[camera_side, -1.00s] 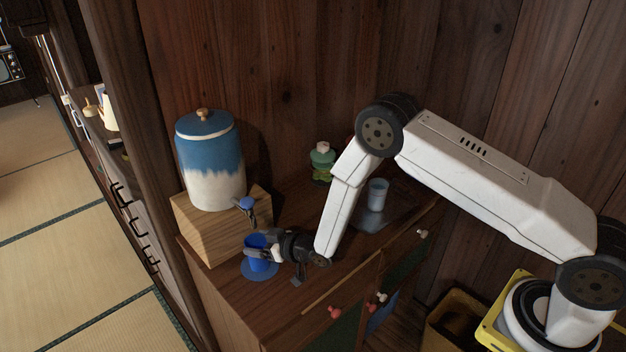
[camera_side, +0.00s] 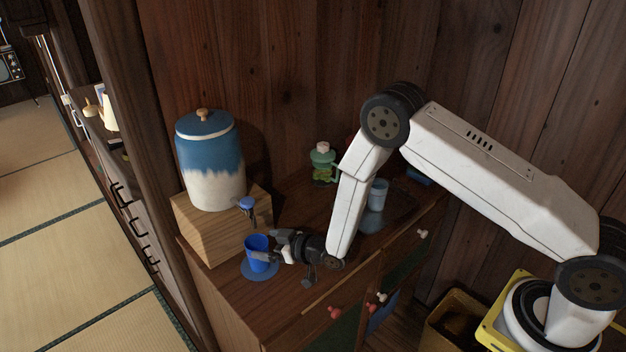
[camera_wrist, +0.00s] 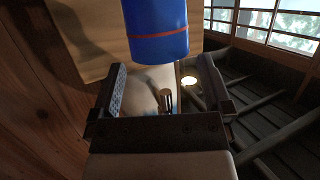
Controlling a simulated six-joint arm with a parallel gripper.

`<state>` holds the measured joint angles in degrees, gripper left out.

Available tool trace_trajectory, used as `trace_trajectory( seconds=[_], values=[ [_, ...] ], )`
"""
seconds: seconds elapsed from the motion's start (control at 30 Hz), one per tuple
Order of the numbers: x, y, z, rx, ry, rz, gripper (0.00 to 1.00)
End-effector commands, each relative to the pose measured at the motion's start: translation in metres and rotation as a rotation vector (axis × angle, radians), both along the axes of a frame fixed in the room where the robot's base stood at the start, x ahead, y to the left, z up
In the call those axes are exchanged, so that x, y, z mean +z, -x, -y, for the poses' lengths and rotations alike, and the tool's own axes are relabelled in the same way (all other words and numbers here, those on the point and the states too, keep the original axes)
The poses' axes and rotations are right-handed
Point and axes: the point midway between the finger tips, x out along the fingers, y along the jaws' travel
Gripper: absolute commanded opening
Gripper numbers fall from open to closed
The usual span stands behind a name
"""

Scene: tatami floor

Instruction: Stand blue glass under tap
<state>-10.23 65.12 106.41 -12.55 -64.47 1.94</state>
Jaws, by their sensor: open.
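The blue glass (camera_side: 257,252) stands upright on a round blue mat (camera_side: 262,275) in front of the wooden stand, below and slightly right of the tap (camera_side: 247,204). The tap juts from the blue and white dispenser (camera_side: 211,165). My gripper (camera_side: 270,252) is open, just right of the glass. In the wrist view the glass (camera_wrist: 156,30) is ahead of my open jaws (camera_wrist: 160,92), beyond the fingertips, with a red band around it. I cannot tell from the side view whether a fingertip still touches it.
A wooden stand (camera_side: 222,227) holds the dispenser. Behind my arm are a green bottle (camera_side: 322,163), a pale blue glass (camera_side: 378,194) and a dark tray (camera_side: 397,208). The wooden wall stands close behind the cabinet top.

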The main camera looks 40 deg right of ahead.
Motion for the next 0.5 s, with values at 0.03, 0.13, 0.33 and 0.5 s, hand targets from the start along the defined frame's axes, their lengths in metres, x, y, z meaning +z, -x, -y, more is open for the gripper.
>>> trace_trajectory(
  seconds=[0.03, 0.13, 0.33, 0.5],
  values=[
    [0.002, 0.006, 0.003, 0.000, 0.000, -0.001, 1.00],
    [0.006, 0.016, 0.007, -0.001, 0.001, 0.000, 1.00],
    [0.013, 0.039, 0.017, -0.002, 0.001, -0.001, 1.00],
    [0.020, 0.058, 0.024, -0.001, 0.000, 0.000, 1.00]
  ],
)
